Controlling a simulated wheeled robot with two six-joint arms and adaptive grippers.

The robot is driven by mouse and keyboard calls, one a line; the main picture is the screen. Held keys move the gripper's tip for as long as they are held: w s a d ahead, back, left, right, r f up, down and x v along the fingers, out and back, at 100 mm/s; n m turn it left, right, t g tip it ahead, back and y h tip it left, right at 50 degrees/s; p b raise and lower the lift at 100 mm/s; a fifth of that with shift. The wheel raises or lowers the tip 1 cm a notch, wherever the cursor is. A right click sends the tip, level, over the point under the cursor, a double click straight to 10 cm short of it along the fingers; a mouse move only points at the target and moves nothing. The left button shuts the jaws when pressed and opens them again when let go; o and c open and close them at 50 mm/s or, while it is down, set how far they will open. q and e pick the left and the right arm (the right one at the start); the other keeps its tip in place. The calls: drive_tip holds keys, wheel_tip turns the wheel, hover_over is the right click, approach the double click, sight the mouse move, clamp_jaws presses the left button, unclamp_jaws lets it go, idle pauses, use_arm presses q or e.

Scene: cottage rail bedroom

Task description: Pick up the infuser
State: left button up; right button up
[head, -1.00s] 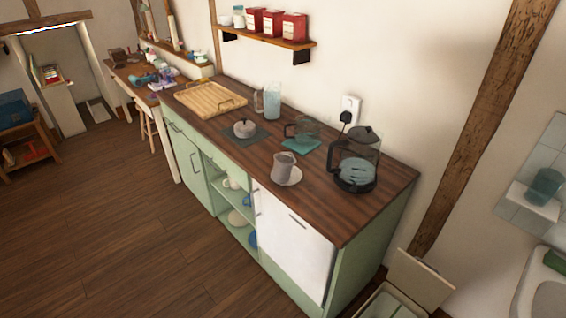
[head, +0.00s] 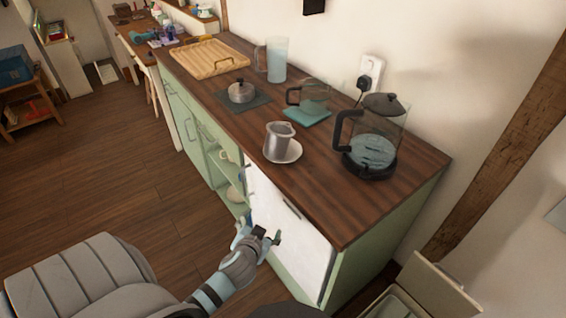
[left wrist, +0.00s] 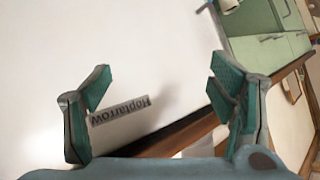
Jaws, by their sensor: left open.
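I cannot tell for sure which thing is the infuser. On the wooden counter (head: 225,130), a small silver lidded vessel (head: 241,92) sits on a dark mat (head: 262,101). A glass pot (head: 313,93) stands on a teal mat (head: 306,115). My left gripper (head: 266,237) is open and empty, below counter height in front of the white cabinet door. The left wrist view shows its spread fingers (left wrist: 160,105) with a white labelled surface beyond. My right gripper is out of view.
A glass kettle (head: 375,152) with black base and handle stands at the counter's right end. A tall glass jug (head: 276,60) and a bamboo tray (head: 207,63) stand farther left. An open bin (head: 435,285) is on the floor at lower right.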

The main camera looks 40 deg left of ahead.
sight(278, 140)
use_arm(q)
drive_tip(key=w+a+r+n+t+y+b, duration=0.1)
drive_tip(key=w+r+t+y, duration=0.15)
drive_tip(key=r, duration=0.65)
drive_tip(key=w+r+n+t+y+b, duration=0.1)
drive_tip(key=w+r+t, duration=0.15)
drive_tip(key=r, duration=0.65)
drive_tip(key=shift+t+h, duration=0.25)
drive_tip(key=shift+t, duration=0.15)
drive_tip(key=x, duration=1.4)
drive_tip(key=shift+d+r, duration=0.2)
drive_tip(key=shift+r, duration=0.1)
drive_tip(key=c, duration=1.1)
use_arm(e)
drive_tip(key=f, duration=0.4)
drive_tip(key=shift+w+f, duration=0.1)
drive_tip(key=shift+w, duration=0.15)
use_arm(q)
drive_tip(key=shift+r, duration=0.15)
